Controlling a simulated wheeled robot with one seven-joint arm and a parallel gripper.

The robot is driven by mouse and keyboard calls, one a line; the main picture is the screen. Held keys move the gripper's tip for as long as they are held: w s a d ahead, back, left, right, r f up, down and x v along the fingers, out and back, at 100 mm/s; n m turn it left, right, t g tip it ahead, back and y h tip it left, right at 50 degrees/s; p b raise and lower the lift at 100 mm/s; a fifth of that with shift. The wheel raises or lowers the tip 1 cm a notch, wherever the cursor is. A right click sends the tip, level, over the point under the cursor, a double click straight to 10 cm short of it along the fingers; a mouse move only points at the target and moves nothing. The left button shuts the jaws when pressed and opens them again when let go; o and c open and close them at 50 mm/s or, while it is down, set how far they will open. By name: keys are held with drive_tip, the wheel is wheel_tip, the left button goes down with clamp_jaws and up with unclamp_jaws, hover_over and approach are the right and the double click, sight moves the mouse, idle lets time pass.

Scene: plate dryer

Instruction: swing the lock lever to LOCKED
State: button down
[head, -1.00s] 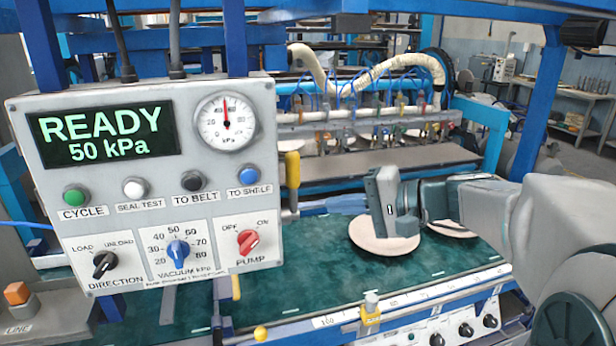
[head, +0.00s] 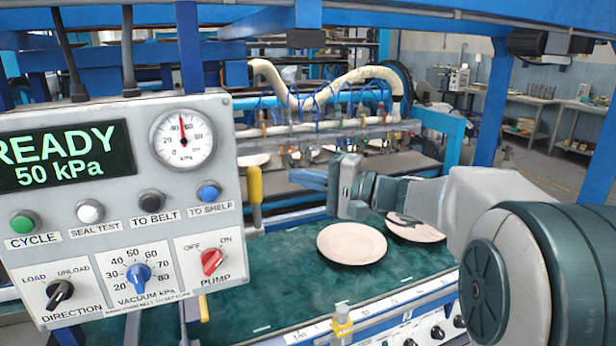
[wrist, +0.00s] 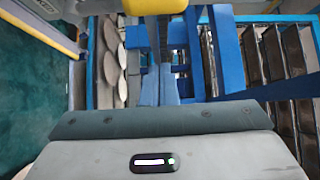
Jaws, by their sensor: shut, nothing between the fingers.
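The yellow handle (head: 254,186) beside the right edge of the control box looks like the lock lever; it hangs roughly upright. No LOCKED marking is legible. My gripper (head: 308,178) is to the right of this handle, its blue fingers pointing left toward it, with a gap between them in the head view. In the wrist view my gripper (wrist: 163,80) has its fingers together and empty. A yellow bar (wrist: 150,6), probably the same handle, crosses the top edge just beyond the fingertips; I cannot tell whether they touch.
The control box (head: 120,215) reads READY, 50 kPa. Two plates (head: 352,243) lie on the green belt (head: 270,285) below my gripper. A blue frame (wrist: 232,50) and a dark rack (wrist: 285,55) stand to the right in the wrist view. Hoses (head: 330,90) run behind.

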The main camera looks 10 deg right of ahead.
drive_tip(key=a+p, duration=0.2)
drive_tip(key=a, duration=0.4)
drive_tip(key=shift+s+a+p, duration=0.2)
drive_tip(key=shift+s+p, duration=0.1)
drive_tip(key=shift+s, duration=0.05)
drive_tip(key=shift+s+f+b, duration=0.1)
drive_tip(key=shift+f+b, duration=0.05)
drive_tip(key=shift+b, duration=0.6)
